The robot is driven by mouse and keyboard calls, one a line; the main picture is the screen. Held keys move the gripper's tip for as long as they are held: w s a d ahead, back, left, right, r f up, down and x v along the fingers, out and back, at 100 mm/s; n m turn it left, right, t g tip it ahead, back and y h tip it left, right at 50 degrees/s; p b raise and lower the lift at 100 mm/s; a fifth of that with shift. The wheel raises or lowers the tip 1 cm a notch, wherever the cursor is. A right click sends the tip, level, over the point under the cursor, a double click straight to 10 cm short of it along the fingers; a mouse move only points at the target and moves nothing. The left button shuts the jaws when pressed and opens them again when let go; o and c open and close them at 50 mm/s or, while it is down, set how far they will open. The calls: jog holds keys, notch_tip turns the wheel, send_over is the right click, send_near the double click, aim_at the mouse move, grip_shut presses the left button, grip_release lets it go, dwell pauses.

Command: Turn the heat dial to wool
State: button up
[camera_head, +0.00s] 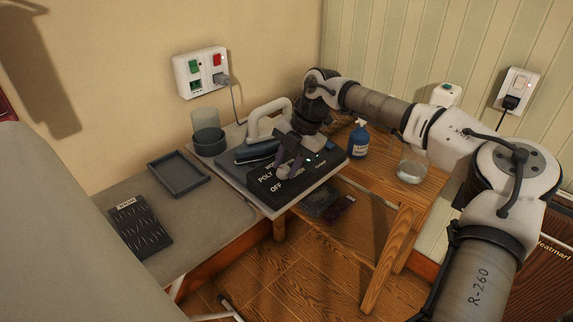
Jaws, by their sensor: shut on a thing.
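A black control panel (262,191) with white lettering, including "POLY" and "OFF", faces me at the front of the ironing station on the small wooden table. The other labels are partly covered by my gripper. My gripper (287,168) reaches down from the right onto the middle of the panel, its jaws shut on the heat dial. The dial is mostly hidden by the fingers, so I cannot tell which label it points at. A white-handled iron (267,121) rests behind the panel, close to my gripper.
A blue bottle (358,140) and a glass bowl (411,171) stand to the right. A grey tray (179,174) and a dark patterned mat (140,228) lie left. A power cord runs to the wall socket (202,72).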

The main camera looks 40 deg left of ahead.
jog(key=m+y+b, duration=0.1)
jog(key=m, duration=0.3)
jog(key=shift+d+f+m, duration=0.1)
jog(key=shift+d+m, duration=0.05)
jog(key=shift+m, duration=0.15)
jog(key=shift+m+y+b, duration=0.5)
jog(key=shift+m+b, duration=0.45)
jog(key=shift+m, duration=0.65)
jog(key=shift+m+t, duration=0.3)
jog(key=o, duration=1)
jog(key=shift+c, duration=0.2)
jog(key=shift+d, duration=0.1)
jog(key=b+v, duration=0.1)
jog(key=v, duration=1.2)
jog(key=shift+d+r, duration=0.25)
jog(key=shift+r, duration=0.1)
jog(key=shift+w, duration=0.1)
